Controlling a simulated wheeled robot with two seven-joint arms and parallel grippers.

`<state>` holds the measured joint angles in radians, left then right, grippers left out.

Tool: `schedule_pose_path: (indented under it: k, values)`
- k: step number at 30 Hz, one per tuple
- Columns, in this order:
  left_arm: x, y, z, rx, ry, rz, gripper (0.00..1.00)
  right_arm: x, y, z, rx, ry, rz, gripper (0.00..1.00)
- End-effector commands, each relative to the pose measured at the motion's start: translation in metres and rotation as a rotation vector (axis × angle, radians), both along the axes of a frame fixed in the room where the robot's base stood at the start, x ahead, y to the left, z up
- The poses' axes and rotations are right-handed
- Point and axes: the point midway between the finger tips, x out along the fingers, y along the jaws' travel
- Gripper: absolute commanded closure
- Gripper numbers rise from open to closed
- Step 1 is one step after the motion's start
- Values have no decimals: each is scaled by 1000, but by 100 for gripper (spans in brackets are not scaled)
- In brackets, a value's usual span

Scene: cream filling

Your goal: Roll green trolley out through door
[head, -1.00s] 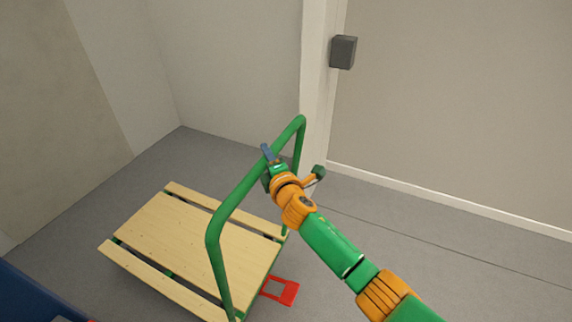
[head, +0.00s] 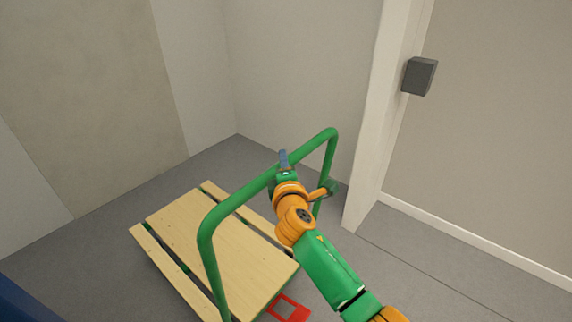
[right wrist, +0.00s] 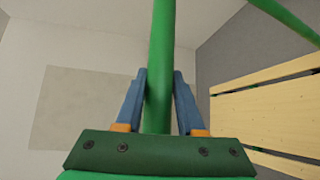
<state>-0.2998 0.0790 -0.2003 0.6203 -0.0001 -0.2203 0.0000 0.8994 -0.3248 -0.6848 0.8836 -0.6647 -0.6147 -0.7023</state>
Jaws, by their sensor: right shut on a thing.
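The green trolley has a light wooden slatted deck (head: 215,240) and a green tubular push handle (head: 237,195). In the head view it stands at the lower middle of the grey floor. My right gripper (head: 284,163) is shut on the top bar of the handle. In the right wrist view the blue fingers (right wrist: 158,95) lie on either side of the green bar (right wrist: 161,60), and the deck (right wrist: 270,95) shows at the right. A red piece (head: 290,309) sticks out by the deck's near end. My left gripper is not in view.
A pale post (head: 383,110) with a dark grey box (head: 419,76) stands to the right of the trolley. Plain walls meet in a corner behind it. Grey floor (head: 430,255) is clear at the right. A dark blue edge (head: 25,295) shows at lower left.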

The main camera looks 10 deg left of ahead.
Motion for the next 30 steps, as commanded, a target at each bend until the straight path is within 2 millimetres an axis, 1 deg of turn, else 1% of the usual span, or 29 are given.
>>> schedule_pose_path:
  k: [1,2,3,4,5,13,17,21,27,30]
  values:
    - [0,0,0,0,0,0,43,0,0,1,-1,-2,-2,100]
    - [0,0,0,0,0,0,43,0,-1,1,-1,-2,-2,55]
    - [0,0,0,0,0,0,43,0,0,1,-1,-2,-2,44]
    - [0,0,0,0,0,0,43,0,-1,1,-1,-2,-2,36]
    - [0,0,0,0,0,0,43,0,-1,1,-1,-1,-1,33]
    - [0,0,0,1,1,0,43,0,-1,0,0,0,-1,33]
    - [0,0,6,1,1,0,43,-6,-2,3,2,0,-2,33]
    - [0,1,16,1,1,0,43,-24,-6,6,3,2,-1,33]
    - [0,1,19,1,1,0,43,-52,-13,8,2,-1,-1,33]
    - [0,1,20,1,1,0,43,-62,-15,10,1,-2,-1,33]
